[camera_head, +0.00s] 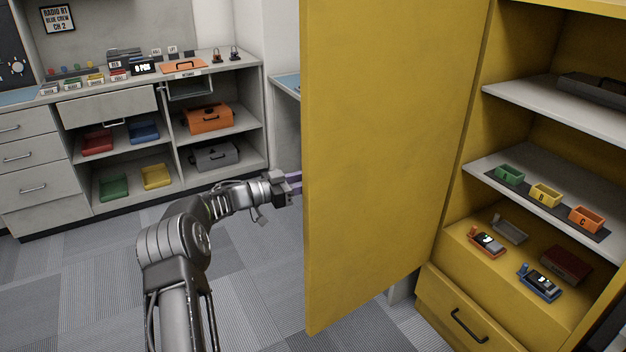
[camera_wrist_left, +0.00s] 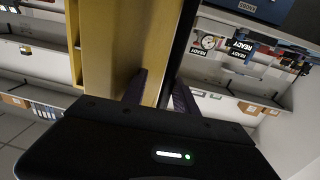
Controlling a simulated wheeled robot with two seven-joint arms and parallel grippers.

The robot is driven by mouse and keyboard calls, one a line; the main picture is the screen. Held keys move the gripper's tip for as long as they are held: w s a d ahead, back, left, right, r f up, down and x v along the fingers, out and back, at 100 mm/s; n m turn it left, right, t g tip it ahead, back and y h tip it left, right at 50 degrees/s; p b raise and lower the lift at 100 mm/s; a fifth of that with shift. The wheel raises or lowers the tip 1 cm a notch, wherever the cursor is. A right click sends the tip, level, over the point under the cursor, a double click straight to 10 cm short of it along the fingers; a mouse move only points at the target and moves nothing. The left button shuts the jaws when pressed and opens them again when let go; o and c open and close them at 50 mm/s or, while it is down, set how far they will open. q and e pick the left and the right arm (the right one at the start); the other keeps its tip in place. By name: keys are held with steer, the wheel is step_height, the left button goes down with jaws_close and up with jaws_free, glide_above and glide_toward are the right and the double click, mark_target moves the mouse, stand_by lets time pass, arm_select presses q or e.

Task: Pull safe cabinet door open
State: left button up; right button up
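The yellow safe cabinet door (camera_head: 385,150) stands swung open, with the cabinet interior showing to its right. My left gripper (camera_head: 294,182) is at the door's free left edge, its fingertips partly hidden behind the door. In the left wrist view, the two dark purple fingers of the left gripper (camera_wrist_left: 160,94) are apart, with the yellow door (camera_wrist_left: 110,50) and a dark strip near and between them. Whether a finger touches the door cannot be told. My right gripper is in neither view.
Cabinet shelves hold green, yellow and orange bins (camera_head: 546,195), with radios (camera_head: 487,243) below. A drawer (camera_head: 465,315) sits at the bottom. A grey workbench (camera_head: 110,105) with toolboxes and trays stands at the back left. Carpeted floor (camera_head: 260,290) is clear left of the door.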

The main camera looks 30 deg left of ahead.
arm_select(q)
steer(key=b+v, duration=0.1)
steer(key=v, duration=0.6)
steer(key=shift+s+a, duration=0.25)
steer(key=shift+s, duration=0.1)
steer(key=s+a+b, duration=0.1)
steer(key=a, duration=0.8)
steer(key=shift+s+b, duration=0.3)
steer(key=shift+d, duration=0.1)
stand_by(0.5)
